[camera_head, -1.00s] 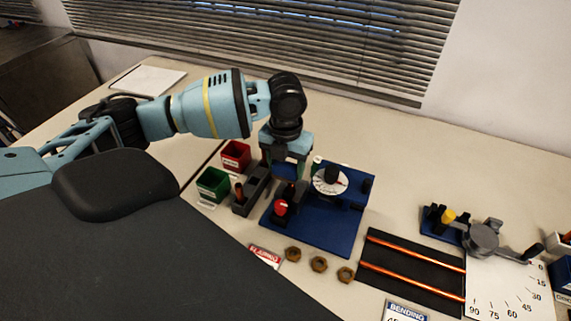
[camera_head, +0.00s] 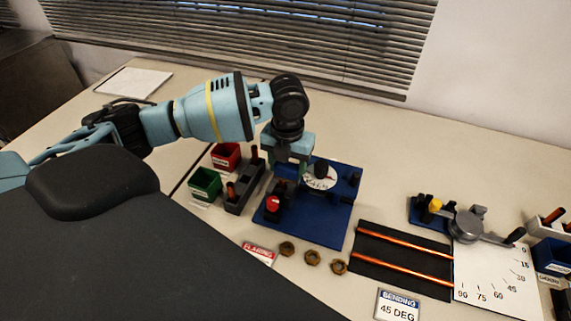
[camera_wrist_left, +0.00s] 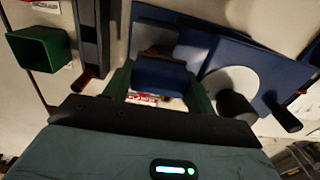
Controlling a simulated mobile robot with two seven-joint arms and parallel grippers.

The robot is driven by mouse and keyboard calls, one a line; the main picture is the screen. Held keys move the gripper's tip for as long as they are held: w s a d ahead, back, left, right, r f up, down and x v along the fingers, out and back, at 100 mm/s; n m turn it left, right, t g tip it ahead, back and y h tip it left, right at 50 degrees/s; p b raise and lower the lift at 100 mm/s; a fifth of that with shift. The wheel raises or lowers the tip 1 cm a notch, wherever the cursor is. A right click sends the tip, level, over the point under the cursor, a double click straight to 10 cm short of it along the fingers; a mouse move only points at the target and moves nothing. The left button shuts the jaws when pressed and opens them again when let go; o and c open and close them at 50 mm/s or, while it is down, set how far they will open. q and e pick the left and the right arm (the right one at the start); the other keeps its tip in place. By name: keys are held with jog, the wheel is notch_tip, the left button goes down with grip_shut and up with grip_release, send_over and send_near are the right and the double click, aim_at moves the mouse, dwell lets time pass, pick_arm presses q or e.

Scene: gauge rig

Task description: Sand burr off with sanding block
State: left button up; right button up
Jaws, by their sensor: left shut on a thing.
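My left gripper (camera_head: 287,178) is over the left part of the blue fixture board (camera_head: 313,232). In the left wrist view its green fingers are shut on a dark blue block (camera_wrist_left: 160,77), which I take to be the sanding block. The block is mostly hidden by the gripper in the head view. The board carries a red knob (camera_head: 272,203) in front of the gripper and a white dial (camera_head: 320,180) to its right. I cannot make out the burr, or whether the block touches anything. My right gripper is not in view.
Left of the board stand a grey tool tray (camera_head: 236,206) with upright handles, a green bin (camera_head: 205,184) and a red bin (camera_head: 226,156). Several brass nuts (camera_head: 312,258) lie in front. Copper rods on a black mat (camera_head: 385,271) and a bending tool (camera_head: 467,226) are right.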

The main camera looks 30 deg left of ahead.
pick_arm(q)
jog(key=shift+f, duration=0.1)
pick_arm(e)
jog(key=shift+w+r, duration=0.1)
pick_arm(q)
jog(key=shift+s+a, duration=0.15)
jog(key=shift+a, duration=0.2)
jog(key=shift+s+a+p, duration=0.15)
jog(key=shift+a+p, duration=0.1)
jog(key=shift+a, duration=0.35)
jog(key=shift+s+a+p, duration=0.15)
jog(key=shift+a+p, duration=0.05)
jog(key=shift+a, duration=0.35)
jog(key=shift+f, duration=0.1)
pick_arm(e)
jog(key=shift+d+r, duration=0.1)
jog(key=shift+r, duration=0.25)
pick_arm(q)
jog(key=shift+d, duration=0.2)
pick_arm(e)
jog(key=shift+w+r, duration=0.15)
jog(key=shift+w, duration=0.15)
